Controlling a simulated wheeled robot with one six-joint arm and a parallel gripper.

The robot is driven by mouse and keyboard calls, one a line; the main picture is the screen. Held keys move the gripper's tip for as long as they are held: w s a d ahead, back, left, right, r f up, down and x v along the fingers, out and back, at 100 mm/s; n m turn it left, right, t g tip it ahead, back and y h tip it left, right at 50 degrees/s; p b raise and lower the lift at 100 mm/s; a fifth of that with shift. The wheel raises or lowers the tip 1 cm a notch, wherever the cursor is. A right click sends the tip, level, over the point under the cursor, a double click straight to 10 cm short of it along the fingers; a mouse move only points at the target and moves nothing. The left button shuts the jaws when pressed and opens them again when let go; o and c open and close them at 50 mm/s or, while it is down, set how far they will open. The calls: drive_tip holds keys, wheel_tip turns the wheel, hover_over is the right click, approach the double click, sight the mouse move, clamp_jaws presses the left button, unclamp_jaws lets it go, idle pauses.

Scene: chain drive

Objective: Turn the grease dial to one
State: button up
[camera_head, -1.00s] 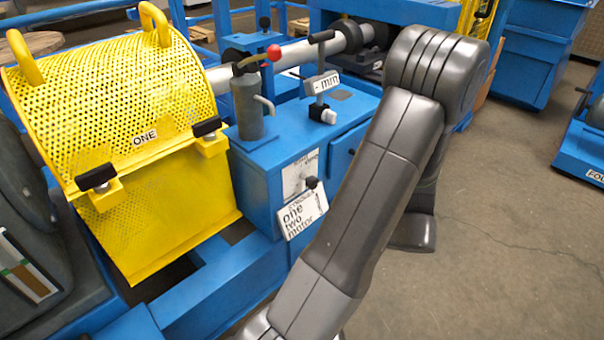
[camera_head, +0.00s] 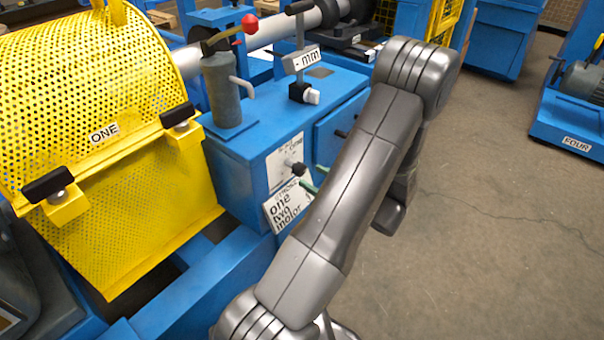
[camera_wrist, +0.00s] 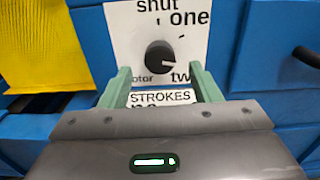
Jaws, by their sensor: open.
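The grease dial is a black round knob (camera_wrist: 159,57) on a white plate (camera_wrist: 116,30) in the wrist view. The words around it read shut at the top, one at upper right, two at lower right and motor at lower left. A pale mark on the knob seems to point toward two. In the head view the dial (camera_head: 298,169) is on the blue cabinet's front. My gripper (camera_wrist: 160,68) is open, its green fingers apart on either side below the knob and not closed on it. It shows just right of the dial in the head view (camera_head: 314,178).
A white strokes sign (camera_head: 287,206) hangs below the dial. The yellow perforated guard (camera_head: 150,215) stands to the left. A grease pump with a red-tipped lever (camera_head: 250,22) stands on the blue cabinet (camera_head: 240,150). The floor (camera_head: 470,240) to the right is clear.

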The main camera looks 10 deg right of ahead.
sight(303, 172)
drive_tip(key=shift+b+x, duration=0.4)
drive_tip(key=shift+x, duration=2.1)
drive_tip(key=c, duration=1)
drive_tip(key=shift+f+n, duration=0.1)
drive_tip(key=shift+n, duration=0.2)
drive_tip(key=shift+f+n+b, duration=0.1)
drive_tip(key=shift+n+b, duration=1.05)
drive_tip(key=shift+n, duration=0.05)
drive_tip(key=shift+n+b, duration=1.3)
drive_tip(key=shift+n, duration=0.5)
